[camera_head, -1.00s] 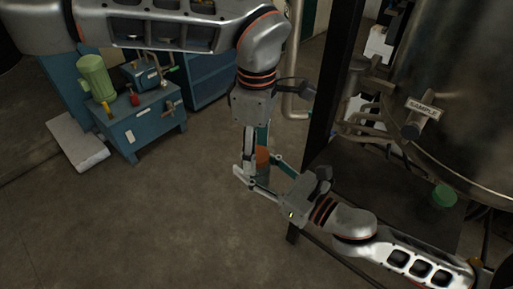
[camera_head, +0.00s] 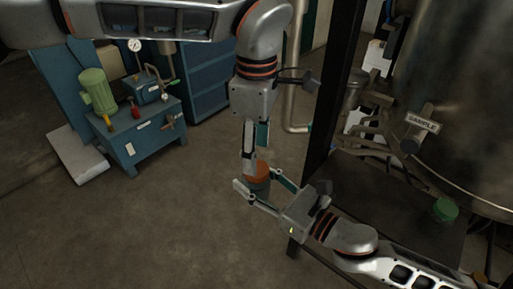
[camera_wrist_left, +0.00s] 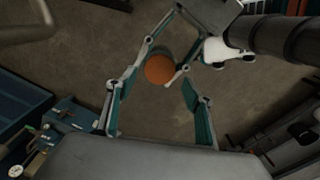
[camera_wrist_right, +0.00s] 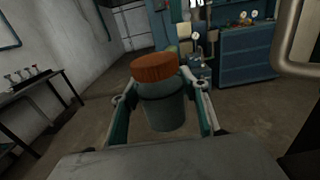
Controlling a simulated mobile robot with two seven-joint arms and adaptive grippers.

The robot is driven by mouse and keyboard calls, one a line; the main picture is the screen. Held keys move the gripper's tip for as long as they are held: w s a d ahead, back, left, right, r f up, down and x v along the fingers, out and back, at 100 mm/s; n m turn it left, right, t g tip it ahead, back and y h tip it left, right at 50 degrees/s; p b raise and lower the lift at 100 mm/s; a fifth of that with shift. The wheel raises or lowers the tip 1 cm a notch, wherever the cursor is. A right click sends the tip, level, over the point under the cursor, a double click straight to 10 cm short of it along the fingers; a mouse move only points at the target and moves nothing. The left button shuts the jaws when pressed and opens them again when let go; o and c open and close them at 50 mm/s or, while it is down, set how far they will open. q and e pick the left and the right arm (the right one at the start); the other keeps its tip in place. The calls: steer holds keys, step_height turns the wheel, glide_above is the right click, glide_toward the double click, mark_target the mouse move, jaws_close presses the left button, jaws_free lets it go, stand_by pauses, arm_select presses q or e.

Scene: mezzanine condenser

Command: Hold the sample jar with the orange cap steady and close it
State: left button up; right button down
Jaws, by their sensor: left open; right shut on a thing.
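The sample jar (camera_wrist_right: 165,110) is grey-green and stands roughly upright between the fingers of my right gripper (camera_wrist_right: 160,88), which is shut on its body. The orange cap (camera_wrist_right: 154,67) sits on top of the jar. I cannot tell how tightly it is seated. In the head view the cap (camera_head: 263,170) shows below the fingers of my left gripper (camera_head: 256,158), and the jar body is partly hidden. My left gripper is open and points down. In the left wrist view the cap (camera_wrist_left: 159,69) lies beyond its spread fingers (camera_wrist_left: 151,90), apart from them.
A dark table (camera_head: 385,205) with a green-capped item (camera_head: 445,209) stands at the right, beside the large tank (camera_head: 470,110) with a SAMPLE sign (camera_head: 422,122). A black post (camera_head: 334,95) rises close to my grippers. A blue pump unit (camera_head: 145,130) stands at the left. The floor is clear.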

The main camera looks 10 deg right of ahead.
mark_target(256, 183)
arm_select(q)
steer(key=n, duration=0.2)
steer(key=r+n, duration=0.1)
steer(key=n, duration=0.1)
steer(key=shift+s+d, duration=0.1)
steer(key=n, duration=0.4)
steer(key=shift+r, duration=0.3)
steer(key=n, duration=0.3)
steer(key=r+n, duration=0.1)
steer(key=n, duration=0.1)
steer(key=shift+n, duration=0.4)
steer(key=n, duration=0.2)
steer(key=r+n, duration=0.1)
steer(key=n, duration=0.1)
steer(key=shift+f, duration=0.15)
steer(key=shift+f, duration=3.9)
